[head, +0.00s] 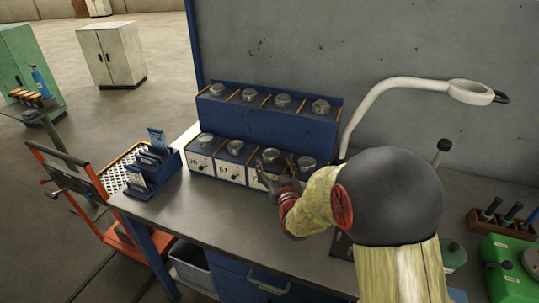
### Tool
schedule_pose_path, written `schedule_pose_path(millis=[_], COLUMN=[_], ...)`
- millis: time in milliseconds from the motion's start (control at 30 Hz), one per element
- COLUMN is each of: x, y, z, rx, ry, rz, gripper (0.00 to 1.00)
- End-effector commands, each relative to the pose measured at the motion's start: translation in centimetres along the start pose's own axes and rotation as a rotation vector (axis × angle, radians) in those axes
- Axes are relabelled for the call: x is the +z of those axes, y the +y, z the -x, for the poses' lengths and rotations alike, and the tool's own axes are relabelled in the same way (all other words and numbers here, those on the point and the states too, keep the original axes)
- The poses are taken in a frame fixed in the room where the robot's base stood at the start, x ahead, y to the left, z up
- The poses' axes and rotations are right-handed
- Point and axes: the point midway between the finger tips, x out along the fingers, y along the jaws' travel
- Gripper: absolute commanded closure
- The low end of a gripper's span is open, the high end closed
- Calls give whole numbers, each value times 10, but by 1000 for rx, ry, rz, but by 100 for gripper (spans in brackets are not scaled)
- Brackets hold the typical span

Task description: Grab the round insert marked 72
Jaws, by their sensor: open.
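A blue two-step rack (262,128) stands on the workbench against the grey panel. Each step holds several round metal inserts. The fourth lower card is hidden by my gripper and arm.
A blue holder (152,164) with upright cards stands left of the rack. A white lamp arm (385,88) curves over the right side. A green case (507,268) and a wooden tool block (492,229) lie at far right. The bench front left (200,215) is clear.

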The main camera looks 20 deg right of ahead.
Motion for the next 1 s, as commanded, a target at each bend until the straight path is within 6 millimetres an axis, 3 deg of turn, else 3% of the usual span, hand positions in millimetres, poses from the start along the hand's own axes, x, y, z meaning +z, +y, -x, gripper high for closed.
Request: schedule_pose_path(millis=[433, 733, 1000], x=[-1, -3, -3], y=[2, 2, 2], z=[-54, -58, -57], rx=[0, 0, 0], ry=[-2, -2, -2], rz=[0, 0, 0], gripper=[33, 33, 48])
